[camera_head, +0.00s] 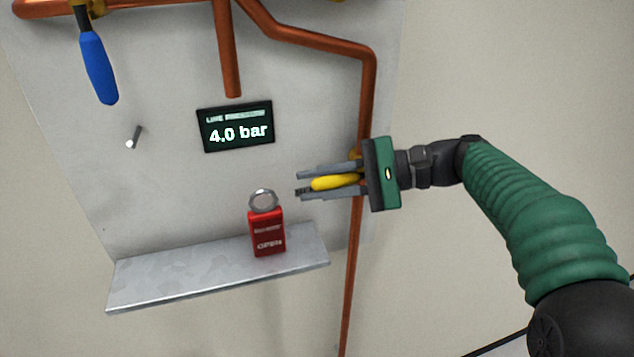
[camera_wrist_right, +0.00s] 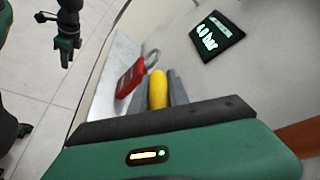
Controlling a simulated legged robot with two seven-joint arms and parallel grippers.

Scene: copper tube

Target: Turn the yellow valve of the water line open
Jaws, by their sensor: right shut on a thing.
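The yellow valve handle (camera_head: 330,183) lies roughly level across the picture, in front of the vertical copper pipe at the right of the wall panel. My right gripper (camera_head: 302,185) has one finger above the handle and one below, and is shut on it. Its palm hides the handle's other end and most of the valve body. In the right wrist view the yellow handle (camera_wrist_right: 158,90) sits between the two grey fingers. My left gripper (camera_wrist_right: 65,55) hangs far off at the upper left of that view, too small to tell its jaws.
A display (camera_head: 237,127) reads 4.0 bar. A red padlock-shaped tag (camera_head: 266,232) marked OPEN stands on the metal shelf (camera_head: 190,276). A blue handle (camera_head: 98,68) hangs at upper left, above a small peg (camera_head: 134,136). Copper pipe (camera_head: 368,100) runs above and behind the gripper.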

